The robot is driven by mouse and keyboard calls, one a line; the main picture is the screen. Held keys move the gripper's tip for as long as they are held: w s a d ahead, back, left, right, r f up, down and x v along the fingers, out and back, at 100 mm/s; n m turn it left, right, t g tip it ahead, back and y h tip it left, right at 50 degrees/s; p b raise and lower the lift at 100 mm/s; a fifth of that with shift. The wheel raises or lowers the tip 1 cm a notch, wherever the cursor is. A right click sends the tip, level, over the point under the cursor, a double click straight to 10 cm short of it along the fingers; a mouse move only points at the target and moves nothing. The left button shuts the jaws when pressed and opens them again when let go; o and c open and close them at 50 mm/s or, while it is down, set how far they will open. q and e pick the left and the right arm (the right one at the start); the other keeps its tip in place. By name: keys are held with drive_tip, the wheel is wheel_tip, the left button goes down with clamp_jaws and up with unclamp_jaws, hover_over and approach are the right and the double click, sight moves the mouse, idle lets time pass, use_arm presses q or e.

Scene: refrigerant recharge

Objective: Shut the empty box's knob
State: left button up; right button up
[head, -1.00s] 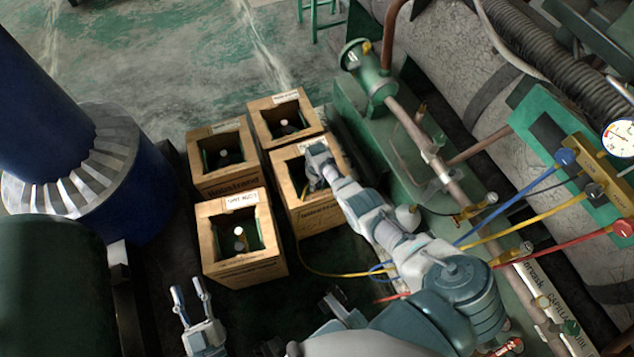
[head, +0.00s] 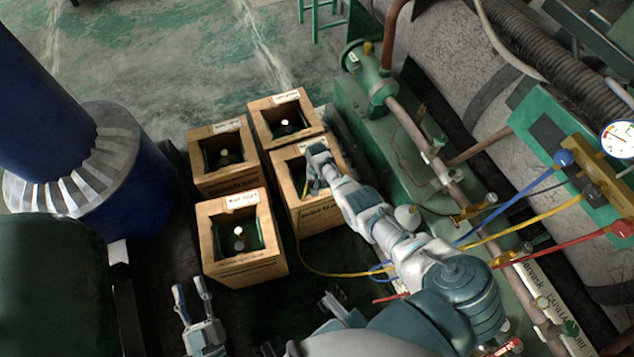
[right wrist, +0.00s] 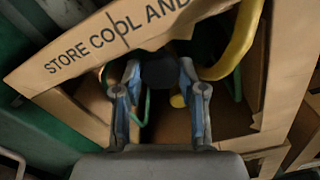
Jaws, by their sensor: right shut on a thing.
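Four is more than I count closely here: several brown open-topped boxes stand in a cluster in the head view. My right gripper (right wrist: 159,78) reaches down into the near right box (head: 318,217), and its fingers are shut on a dark knob-like part (right wrist: 158,66). In the head view its fingertips are hidden by the wrist and box. A yellow hose (right wrist: 238,45) runs into this box beside the fingers. My left gripper (head: 190,287) is open and empty, in front of the near left box (head: 243,271). I cannot tell from labels which box is empty.
The far left box (head: 226,183) and far right box (head: 262,118) hold pale-topped cylinders. A manifold (head: 590,170) with blue, yellow and red hoses is at right. A green pipe frame (head: 350,110) stands right of the boxes. A blue column (head: 150,200) stands left.

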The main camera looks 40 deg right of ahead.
drive_tip(key=shift+w+r+m, duration=0.1)
drive_tip(key=shift+w+m, duration=0.1)
drive_tip(key=shift+m, duration=0.9)
drive_tip(key=o, duration=0.8)
drive_tip(key=shift+o, duration=0.3)
wheel_tip(320, 180, up, 12)
drive_tip(key=shift+f, duration=0.25)
